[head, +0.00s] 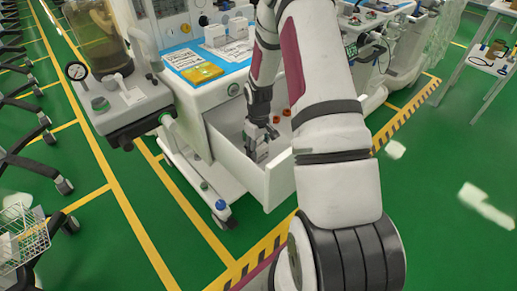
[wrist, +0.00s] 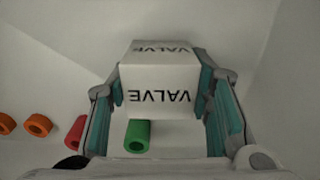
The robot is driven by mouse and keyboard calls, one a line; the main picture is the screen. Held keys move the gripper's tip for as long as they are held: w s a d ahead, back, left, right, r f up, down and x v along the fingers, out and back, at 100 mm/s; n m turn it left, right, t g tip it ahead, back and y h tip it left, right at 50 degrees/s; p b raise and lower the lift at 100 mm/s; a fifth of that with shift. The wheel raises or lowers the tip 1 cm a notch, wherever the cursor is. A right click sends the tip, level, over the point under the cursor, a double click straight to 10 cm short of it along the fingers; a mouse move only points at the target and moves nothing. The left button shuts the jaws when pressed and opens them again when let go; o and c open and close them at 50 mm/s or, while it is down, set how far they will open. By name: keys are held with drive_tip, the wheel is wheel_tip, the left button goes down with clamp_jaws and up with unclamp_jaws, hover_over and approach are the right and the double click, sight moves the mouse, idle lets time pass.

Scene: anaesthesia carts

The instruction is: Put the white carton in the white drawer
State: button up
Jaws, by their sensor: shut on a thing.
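The white carton (wrist: 160,90), printed VALVE, sits between the two teal-padded fingers of my gripper (wrist: 168,108) in the wrist view. My gripper is shut on its sides. In the head view my gripper (head: 259,141) reaches down into the open white drawer (head: 283,180) of the cart, and the carton there is mostly hidden by the fingers. In the wrist view the drawer's pale walls and floor (wrist: 55,95) lie around and below the carton. I cannot tell whether the carton touches the floor.
In the drawer lie a green ring (wrist: 138,135), a red ring (wrist: 76,130) and orange rings (wrist: 38,125), left of or below the carton. The cart top holds white boxes (head: 215,36) and a yellow packet (head: 202,73). A wire basket (head: 22,240) stands at lower left.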

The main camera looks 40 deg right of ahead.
drive_tip(key=shift+f, duration=0.15)
drive_tip(key=o, duration=1.2)
